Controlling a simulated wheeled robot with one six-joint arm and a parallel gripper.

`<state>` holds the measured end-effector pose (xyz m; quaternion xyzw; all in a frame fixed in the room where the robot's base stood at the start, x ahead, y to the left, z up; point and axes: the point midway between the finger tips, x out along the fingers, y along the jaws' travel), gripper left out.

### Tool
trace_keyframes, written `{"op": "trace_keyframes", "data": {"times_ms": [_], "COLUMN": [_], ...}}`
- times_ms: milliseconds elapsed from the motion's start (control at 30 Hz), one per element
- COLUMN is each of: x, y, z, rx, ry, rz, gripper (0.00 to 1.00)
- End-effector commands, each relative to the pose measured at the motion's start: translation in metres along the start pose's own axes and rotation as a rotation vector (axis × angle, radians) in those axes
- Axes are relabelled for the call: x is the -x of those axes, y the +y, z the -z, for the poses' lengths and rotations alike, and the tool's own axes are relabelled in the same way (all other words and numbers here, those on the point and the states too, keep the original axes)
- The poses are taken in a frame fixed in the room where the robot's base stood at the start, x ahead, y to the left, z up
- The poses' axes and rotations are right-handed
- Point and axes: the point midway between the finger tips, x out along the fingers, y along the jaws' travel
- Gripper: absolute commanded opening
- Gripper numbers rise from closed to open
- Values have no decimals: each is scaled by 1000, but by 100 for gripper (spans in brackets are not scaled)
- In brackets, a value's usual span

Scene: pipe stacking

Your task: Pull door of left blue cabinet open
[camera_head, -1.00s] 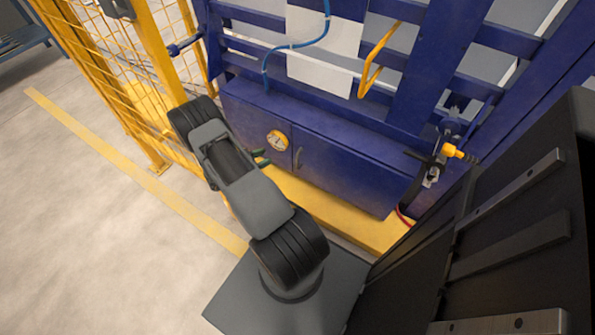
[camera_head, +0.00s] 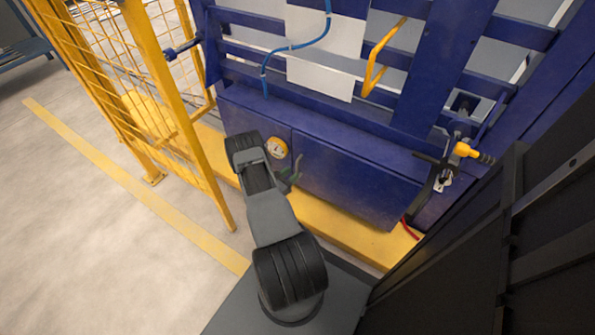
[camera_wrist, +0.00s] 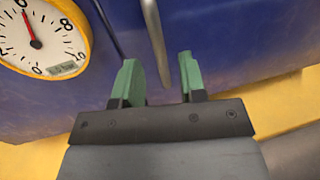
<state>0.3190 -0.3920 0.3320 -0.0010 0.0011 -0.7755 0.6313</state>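The blue cabinet (camera_head: 345,172) stands behind my arm in the head view. A seam splits its front near the round yellow-rimmed gauge (camera_head: 276,148). In the wrist view the gauge (camera_wrist: 42,36) fills the upper left. The grey bar handle (camera_wrist: 154,40) runs down from the top edge, and its lower end lies between my fingers as seen in the picture. My gripper (camera_wrist: 160,78) has two green fingers spread apart, open, with nothing clamped. In the head view my gripper (camera_head: 289,174) is partly hidden by my arm, close to the cabinet front. The door looks shut.
A yellow ledge (camera_head: 345,228) runs along the foot of the cabinet. A yellow mesh fence (camera_head: 160,105) stands to the left. A yellow-tipped clamp (camera_head: 466,151) sits at the right end. A dark panel (camera_head: 500,240) bounds the right side. Open floor lies left.

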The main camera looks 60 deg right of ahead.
Motion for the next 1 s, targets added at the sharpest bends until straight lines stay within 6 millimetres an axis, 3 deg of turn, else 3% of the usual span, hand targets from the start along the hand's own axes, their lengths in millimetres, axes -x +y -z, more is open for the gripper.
{"op": "trace_keyframes", "data": {"times_ms": [100,300,733,1000], "x": [-19,-37,-44,-44], "y": [0,0,0,0], "z": [1,1,0,0], "rx": [-3,-2,-1,-1], "ry": [-1,0,0,0], "rz": [2,2,-1,-1], "gripper": [38,38,38,14]}}
